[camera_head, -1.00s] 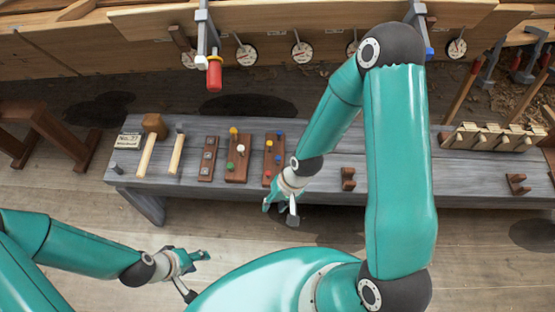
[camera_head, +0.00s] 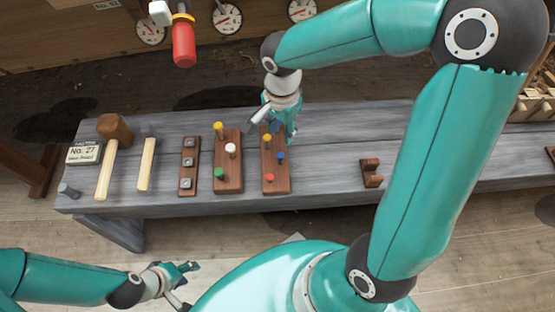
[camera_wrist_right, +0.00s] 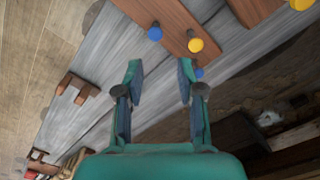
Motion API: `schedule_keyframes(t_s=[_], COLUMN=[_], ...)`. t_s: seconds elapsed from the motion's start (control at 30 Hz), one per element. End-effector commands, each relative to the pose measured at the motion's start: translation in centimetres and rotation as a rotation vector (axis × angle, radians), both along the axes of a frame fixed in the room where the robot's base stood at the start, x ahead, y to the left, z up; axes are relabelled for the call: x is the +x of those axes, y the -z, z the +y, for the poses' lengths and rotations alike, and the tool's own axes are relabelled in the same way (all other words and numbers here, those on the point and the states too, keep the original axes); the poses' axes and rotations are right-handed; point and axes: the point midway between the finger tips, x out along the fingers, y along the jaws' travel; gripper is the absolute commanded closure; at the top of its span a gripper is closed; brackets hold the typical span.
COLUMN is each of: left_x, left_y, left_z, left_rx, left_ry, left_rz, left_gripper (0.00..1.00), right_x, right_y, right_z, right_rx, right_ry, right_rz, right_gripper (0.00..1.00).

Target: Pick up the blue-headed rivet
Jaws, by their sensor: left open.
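A blue-headed rivet (camera_head: 281,156) stands in the dark wooden rack (camera_head: 284,187), between a yellow-headed rivet (camera_head: 266,138) and a red-headed rivet (camera_head: 270,177). In the right wrist view, one blue head (camera_wrist_right: 155,33) lies ahead of the fingertips. My right gripper (camera_wrist_right: 160,78) is open and empty. In the head view it hangs at the rack's far end (camera_head: 272,112). My left gripper (camera_head: 188,268) is open and empty in front of the bench.
A neighbouring rack (camera_head: 228,186) holds yellow-, white- and green-headed rivets. A smaller block (camera_head: 188,170), two hammers (camera_head: 112,155) and a No. 27 sign (camera_head: 86,152) stand left. A brown cradle (camera_head: 371,172) is right, with bare bench around it. A red-handled tool (camera_head: 183,45) hangs above.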

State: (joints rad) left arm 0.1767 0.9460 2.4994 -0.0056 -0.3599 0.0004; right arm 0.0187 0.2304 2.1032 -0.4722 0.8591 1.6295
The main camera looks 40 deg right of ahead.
Motion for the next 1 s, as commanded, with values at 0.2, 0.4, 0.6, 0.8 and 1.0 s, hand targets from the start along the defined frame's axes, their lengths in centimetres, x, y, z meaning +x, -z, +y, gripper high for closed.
schedule_keyframes(t_s=[0.2, 0.4, 0.6, 0.8, 1.0], left_x=[0.0, 0.0, 0.0, 0.0, 0.0], left_y=[1.6, 1.9, 2.7, 3.6, 3.7], left_z=[0.0, 0.0, 0.0, 0.0, 0.0], left_rx=[0.0, 0.0, 0.0, 0.0, 0.0], left_ry=[0.0, 0.0, 0.0, 0.0, 0.0], left_rz=[0.0, 0.0, 0.0, 0.0, 0.0], left_gripper=[0.55, 0.55, 0.55, 0.55, 0.55], right_x=[-0.3, -0.3, -0.5, -0.8, -0.7], right_y=[4.8, 6.3, 8.0, 10.8, 11.5], right_z=[-0.2, -0.2, 0.1, 0.5, 0.5], right_rx=[0.001, 0.002, 0.001, 0.001, 0.002], right_ry=[0.008, 0.009, 0.007, 0.009, 0.009], right_rz=[0.004, 0.0, 0.002, 0.002, 0.0], right_gripper=[0.62, 0.62, 0.62, 0.62, 0.62])
